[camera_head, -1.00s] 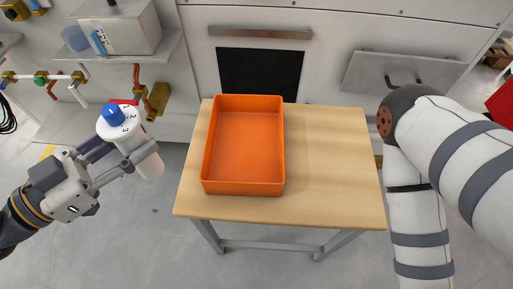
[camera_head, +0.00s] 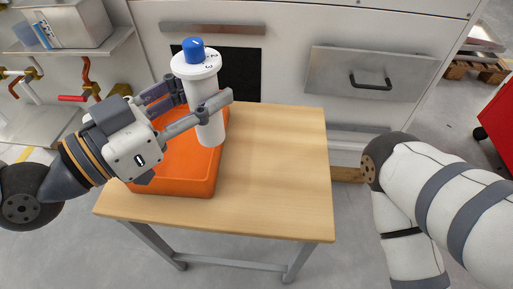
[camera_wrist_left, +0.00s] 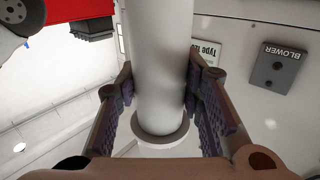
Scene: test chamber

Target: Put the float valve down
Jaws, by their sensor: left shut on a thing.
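The float valve (camera_head: 209,122) is a white cylinder with a wider white collar and a blue knob on top. My left gripper (camera_head: 206,94) is shut on its body and holds it nearly upright. In the head view it overlaps the right part of the orange tray (camera_head: 170,187), apparently above it; the exact height is hard to tell. In the left wrist view the white body (camera_wrist_left: 158,60) stands between the two finger pads (camera_wrist_left: 157,90). My left arm and the valve hide part of the tray, and no contents show. My right gripper is out of view.
The tray stands on the left part of a wooden table (camera_head: 280,170). The table's right half is bare. Behind it are a cabinet with a drawer handle (camera_head: 371,82) and a dark panel (camera_head: 240,70). A shelf with pipes and valves is at left, a red cabinet (camera_head: 498,118) at right.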

